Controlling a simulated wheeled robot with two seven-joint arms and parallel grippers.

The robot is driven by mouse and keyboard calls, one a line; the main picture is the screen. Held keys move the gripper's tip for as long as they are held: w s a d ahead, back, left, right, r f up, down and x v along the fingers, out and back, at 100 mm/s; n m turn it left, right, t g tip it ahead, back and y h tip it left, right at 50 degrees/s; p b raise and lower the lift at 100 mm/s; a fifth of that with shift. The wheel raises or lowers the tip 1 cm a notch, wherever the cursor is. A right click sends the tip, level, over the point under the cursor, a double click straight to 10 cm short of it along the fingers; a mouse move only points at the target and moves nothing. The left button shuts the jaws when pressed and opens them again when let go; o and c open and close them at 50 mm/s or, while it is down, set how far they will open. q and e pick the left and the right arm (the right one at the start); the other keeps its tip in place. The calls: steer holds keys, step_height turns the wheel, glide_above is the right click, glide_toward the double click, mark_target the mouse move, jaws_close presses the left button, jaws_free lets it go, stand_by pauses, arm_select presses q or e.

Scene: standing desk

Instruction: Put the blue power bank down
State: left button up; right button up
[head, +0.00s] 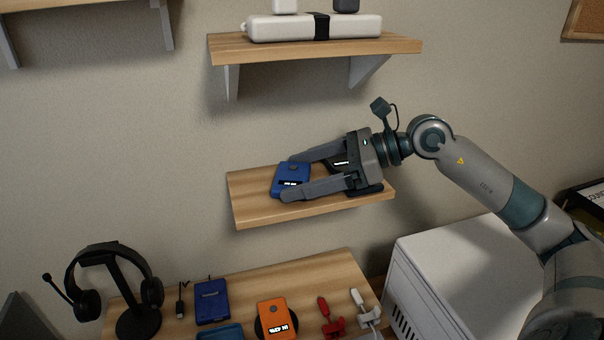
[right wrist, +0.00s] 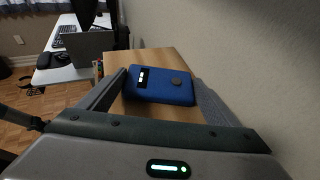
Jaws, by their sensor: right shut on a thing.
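The blue power bank (head: 291,173) is at the left part of the small middle wall shelf (head: 247,214), with its dark round button and lit display facing up. It also shows in the right wrist view (right wrist: 172,92), lying flat between the two fingers over the wooden board. My right gripper (head: 289,178) reaches in from the right and is shut on the power bank, one finger along each side. I cannot tell whether its underside touches the shelf or hangs just above it. My left gripper is not in view.
An upper shelf (head: 225,47) with a white power strip (head: 285,28) overhangs behind. Below, a wooden desk (head: 335,270) holds a headset on a stand (head: 112,280), another blue device (head: 212,302), an orange device (head: 275,313) and red connectors (head: 331,320). A white cabinet (head: 465,270) stands right.

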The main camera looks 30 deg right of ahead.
steer(key=shift+f, duration=0.25)
